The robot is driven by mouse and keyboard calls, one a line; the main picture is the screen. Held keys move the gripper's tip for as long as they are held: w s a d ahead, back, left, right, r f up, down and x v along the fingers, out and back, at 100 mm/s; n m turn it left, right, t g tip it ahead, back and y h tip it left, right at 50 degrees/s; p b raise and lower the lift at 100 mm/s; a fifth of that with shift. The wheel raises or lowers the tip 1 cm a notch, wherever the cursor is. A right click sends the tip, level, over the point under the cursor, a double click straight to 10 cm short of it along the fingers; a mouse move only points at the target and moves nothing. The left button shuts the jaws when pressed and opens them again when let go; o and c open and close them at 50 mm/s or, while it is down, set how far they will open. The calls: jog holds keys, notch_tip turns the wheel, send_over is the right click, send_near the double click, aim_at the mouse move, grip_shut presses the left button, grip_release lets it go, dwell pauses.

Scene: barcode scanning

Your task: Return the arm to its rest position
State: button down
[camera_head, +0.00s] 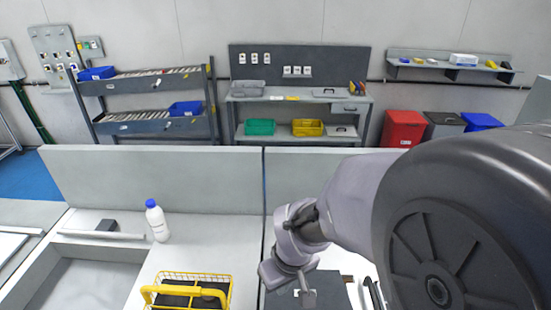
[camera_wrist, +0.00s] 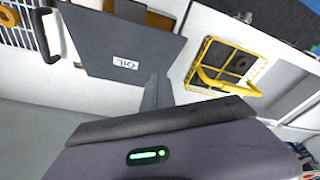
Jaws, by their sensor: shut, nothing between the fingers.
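My arm reaches in from the right in the head view, its large dark joint close to the camera. My gripper (camera_head: 306,297) is low over the bench at the bottom centre, and its fingers look closed with nothing in them. In the wrist view the closed fingers (camera_wrist: 156,92) stick up from the gripper body, in front of a dark grey panel or box (camera_wrist: 85,40) with a white "OIL" label. I cannot tell whether they touch it. A white bottle with a blue cap (camera_head: 157,222) stands upright on the bench, left of my gripper.
A yellow wire basket (camera_head: 160,289) sits on the bench left of my gripper; it also shows in the wrist view (camera_wrist: 228,83). A low grey partition (camera_head: 160,180) runs behind the bench. Shelves and a red bin (camera_head: 403,128) stand farther back. Bench around the bottle is mostly clear.

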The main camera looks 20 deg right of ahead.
jog(key=shift+r, duration=0.65)
